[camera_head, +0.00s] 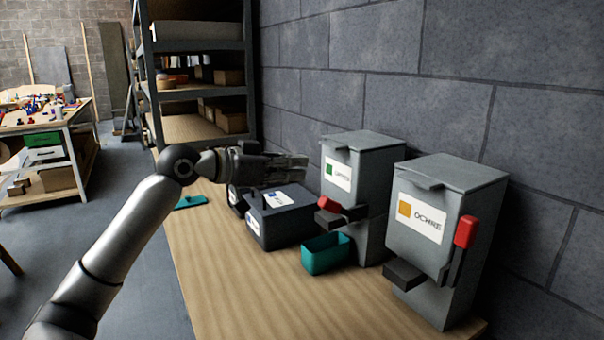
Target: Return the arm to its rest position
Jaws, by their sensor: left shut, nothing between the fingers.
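My left arm reaches in from the lower left, up and over the wooden bench. My left gripper (296,160) is shut and empty. In the picture it lies above a dark grey labelled box (284,222) and just left of the green-labelled dispenser (362,168). I cannot tell how far it is from either. My right gripper is not in view.
A dispenser marked OCHRE (440,215) with a red lever (466,231) stands at the right. A teal bin (327,253) sits by the green-labelled one. The wooden bench top (235,290) is bare in front. Shelving (200,95) stands behind.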

